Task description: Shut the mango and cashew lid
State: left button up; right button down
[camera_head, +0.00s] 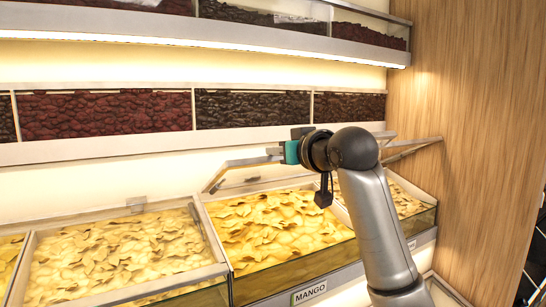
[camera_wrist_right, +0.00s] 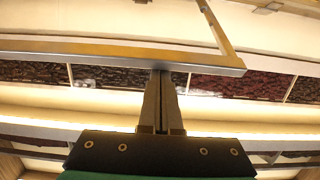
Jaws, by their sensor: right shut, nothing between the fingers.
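The mango bin (camera_head: 262,285) is in the middle of the head view, full of yellow slices, with a MANGO label on its front. Its clear, metal-framed lid (camera_head: 240,162) stands raised and tilted at the back. A second raised lid frame (camera_head: 415,142) shows over the bin to its right (camera_head: 425,222); I cannot read that bin's label. My right gripper (camera_head: 276,152) is at the mango lid's upper edge, partly hidden by my arm. In the right wrist view its fingers (camera_wrist_right: 160,75) are shut and empty, tips at a metal lid bar (camera_wrist_right: 90,52); contact is unclear. My left gripper is out of view.
Another bin of yellow pieces (camera_head: 125,250) stands left of the mango bin. Shelves of dark dried fruit (camera_head: 105,115) run behind and above, with a lit shelf edge (camera_head: 200,40) overhead. A wooden wall (camera_head: 470,130) closes the right side.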

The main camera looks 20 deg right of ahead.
pick_arm(q)
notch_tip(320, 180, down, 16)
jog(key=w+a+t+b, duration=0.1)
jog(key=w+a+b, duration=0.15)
jog(key=b, duration=1.35)
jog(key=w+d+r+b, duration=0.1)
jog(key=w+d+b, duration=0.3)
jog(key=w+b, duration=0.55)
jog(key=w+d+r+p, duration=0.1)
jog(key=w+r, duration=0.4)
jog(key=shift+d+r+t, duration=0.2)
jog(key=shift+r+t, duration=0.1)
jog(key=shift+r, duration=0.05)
pick_arm(e)
jog(key=s+f+t, duration=0.2)
jog(key=f+t, duration=0.2)
jog(key=f, duration=0.6)
jog(key=s+f+t, duration=0.1)
jog(key=f+t, duration=0.3)
jog(key=f, duration=0.7)
jog(key=shift+s+d+f+y, duration=0.15)
jog(key=shift+s+f+y, duration=0.1)
jog(key=shift+s+y, duration=0.15)
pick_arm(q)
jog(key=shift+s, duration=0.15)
pick_arm(e)
jog(key=shift+s, duration=0.1)
